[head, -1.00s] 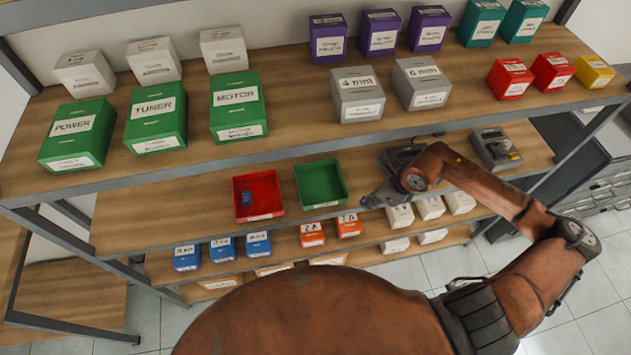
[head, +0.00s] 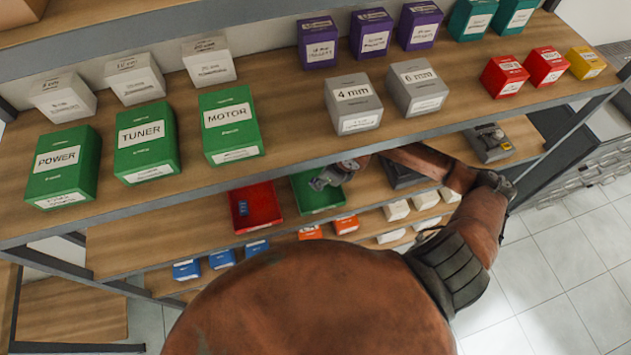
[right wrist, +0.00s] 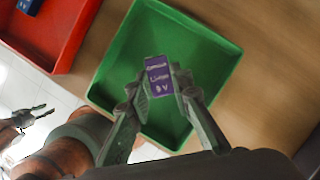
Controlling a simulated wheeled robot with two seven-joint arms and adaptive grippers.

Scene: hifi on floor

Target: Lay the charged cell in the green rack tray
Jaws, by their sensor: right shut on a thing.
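The green rack tray (head: 318,200) sits on the middle shelf, right of the red tray, and appears empty inside in the right wrist view (right wrist: 205,50). My right gripper (head: 322,182) is over the green tray. It is shut on a purple cell (right wrist: 158,76) with a printed label, held between its fingertips above the tray floor. The height above the floor is hard to judge. My left gripper (right wrist: 44,112) shows small at the left edge of the right wrist view, fingers apart and empty, away from the trays.
The red tray (head: 262,214) holds a blue cell (head: 243,208). A grey device (head: 488,143) stands farther right on the same shelf. The upper shelf, with green boxes (head: 145,140) and grey boxes (head: 354,103), overhangs the trays. Small bins line the shelf below.

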